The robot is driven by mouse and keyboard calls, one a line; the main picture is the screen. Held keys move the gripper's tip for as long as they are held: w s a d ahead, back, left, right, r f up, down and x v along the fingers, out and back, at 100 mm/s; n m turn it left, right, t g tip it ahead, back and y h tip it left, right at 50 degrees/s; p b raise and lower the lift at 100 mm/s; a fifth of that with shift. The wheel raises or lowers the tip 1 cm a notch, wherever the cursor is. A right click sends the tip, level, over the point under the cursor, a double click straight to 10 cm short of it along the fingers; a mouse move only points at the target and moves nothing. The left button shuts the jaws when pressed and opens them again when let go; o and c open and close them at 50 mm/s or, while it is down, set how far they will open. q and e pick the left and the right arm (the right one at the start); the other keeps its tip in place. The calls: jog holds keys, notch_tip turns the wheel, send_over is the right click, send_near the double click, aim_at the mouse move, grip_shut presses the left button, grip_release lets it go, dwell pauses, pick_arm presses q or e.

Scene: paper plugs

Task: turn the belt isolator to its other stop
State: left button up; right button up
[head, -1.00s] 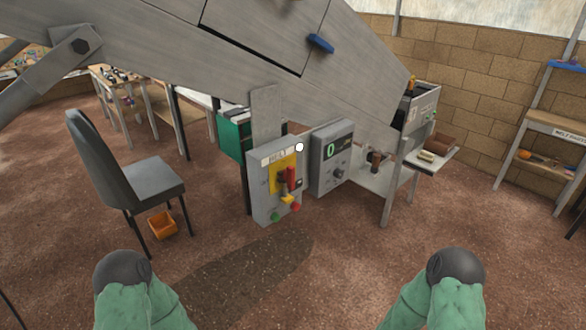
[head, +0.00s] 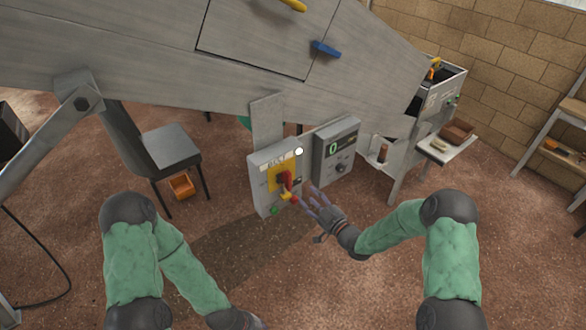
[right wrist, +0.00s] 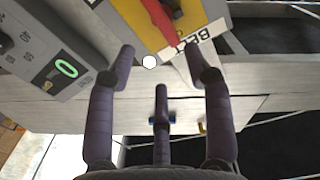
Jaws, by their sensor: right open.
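The belt isolator is a red handle (head: 287,181) on a yellow plate (head: 273,177), on the front of a grey box (head: 262,198) labelled BELT. The handle stands roughly upright in the head view; its exact angle is hard to read. The right wrist view shows the red handle (right wrist: 160,17) and yellow plate (right wrist: 205,10) at the top, beyond the fingertips. My right gripper (head: 313,198) is open and empty, just right of the box and apart from the handle.
A grey display box (head: 336,152) with a green 0 and a knob adjoins the isolator box on the right. Yellow, red and green controls sit below the handle. The sloping grey machine body (head: 150,40) hangs above. A chair (head: 165,150) stands left; floor in front is clear.

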aim_at(291, 180)
jog(key=x, duration=1.1)
jog(key=shift+r+p, duration=0.35)
jog(key=shift+p, duration=0.1)
jog(key=c, duration=1)
grip_shut()
jog(key=shift+s+a+f+n+b, duration=0.1)
jog(key=shift+s+n+b, duration=0.05)
jog(key=shift+n+b, duration=0.2)
